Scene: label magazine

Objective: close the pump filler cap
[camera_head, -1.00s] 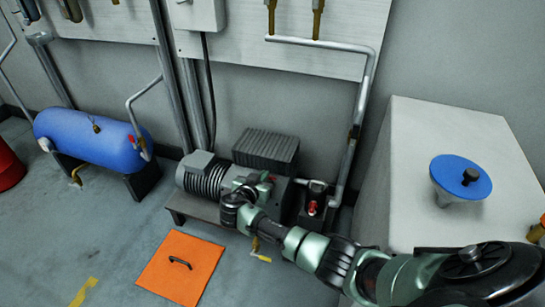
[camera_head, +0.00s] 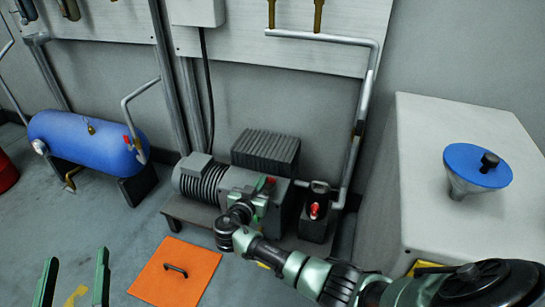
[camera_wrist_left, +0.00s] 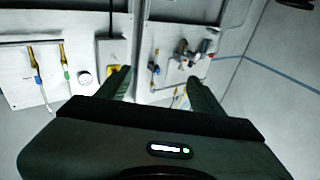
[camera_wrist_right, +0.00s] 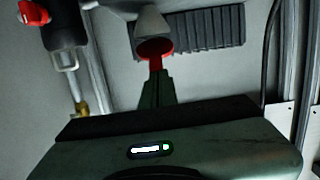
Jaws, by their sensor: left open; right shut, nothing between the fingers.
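The pump (camera_head: 205,180), a grey finned motor and body, stands on a low dark stand against the wall. My right gripper (camera_head: 264,190) is at the pump body beside a small red part (camera_head: 270,181). In the right wrist view, a red round rim with a dark inside (camera_wrist_right: 155,48) sits at the end of a grey neck. The shut right fingertips (camera_wrist_right: 156,76) are just below it, at a narrow red tab. I cannot tell whether they touch, or whether this red part is the cap. My left gripper (camera_head: 76,262) is open and empty at the lower left.
An orange mat with a dark handle (camera_head: 200,276) lies on the floor before the pump. A blue tank (camera_head: 85,140) is at left. A red-handled valve (camera_head: 315,210) and pipe stand right of the pump.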

